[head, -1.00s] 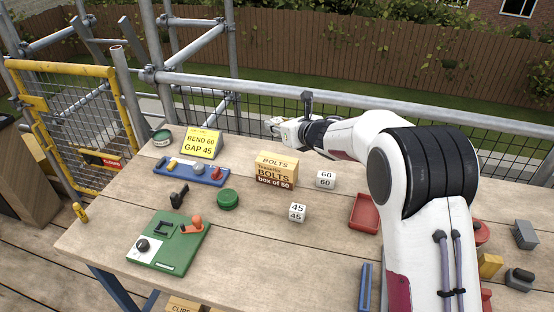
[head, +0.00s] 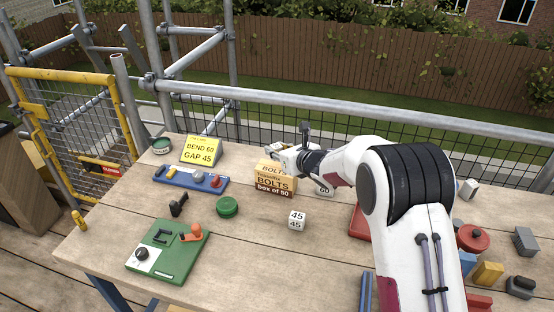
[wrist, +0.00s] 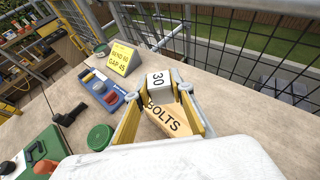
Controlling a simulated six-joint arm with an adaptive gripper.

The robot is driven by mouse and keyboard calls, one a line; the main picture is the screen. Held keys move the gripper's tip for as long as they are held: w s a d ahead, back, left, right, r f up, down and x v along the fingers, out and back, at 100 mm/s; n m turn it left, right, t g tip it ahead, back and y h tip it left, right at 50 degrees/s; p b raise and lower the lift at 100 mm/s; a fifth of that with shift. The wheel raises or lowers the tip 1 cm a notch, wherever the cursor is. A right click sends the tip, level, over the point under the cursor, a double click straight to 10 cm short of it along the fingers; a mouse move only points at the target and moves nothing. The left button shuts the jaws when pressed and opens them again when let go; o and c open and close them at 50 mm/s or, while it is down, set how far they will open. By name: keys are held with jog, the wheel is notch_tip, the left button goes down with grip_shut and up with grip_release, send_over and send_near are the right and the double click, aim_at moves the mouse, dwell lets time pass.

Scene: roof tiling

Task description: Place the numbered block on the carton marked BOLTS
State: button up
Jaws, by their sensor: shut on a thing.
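The carton marked BOLTS (head: 275,182) stands on the table in the head view; its top also shows in the wrist view (wrist: 166,120). My gripper (head: 277,149) is over the back of the carton. In the wrist view its yellow fingers (wrist: 160,82) are shut on a white block marked 30 (wrist: 159,82). The block is beyond the BOLTS lettering; I cannot tell whether it touches the carton. A white block marked 45 (head: 297,220) sits on the table in front of the carton. A block marked 60 (head: 324,190) sits right of the carton, partly hidden by my arm.
A yellow sign reading BEND 60 GAP 45 (head: 202,150) stands behind a blue tray (head: 180,180) on the left. A green round tin (head: 227,207) and a green board (head: 182,262) lie left of the carton. A red tray (head: 360,222) is partly behind my arm.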

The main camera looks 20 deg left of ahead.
jog(key=shift+f, duration=0.15)
jog(key=shift+f, duration=1.75)
jog(key=shift+f, duration=0.1)
jog(key=o, duration=1.1)
jog(key=shift+c, duration=0.2)
jog(key=shift+d, duration=0.1)
jog(key=shift+v, duration=0.9)
jog(key=v, duration=1)
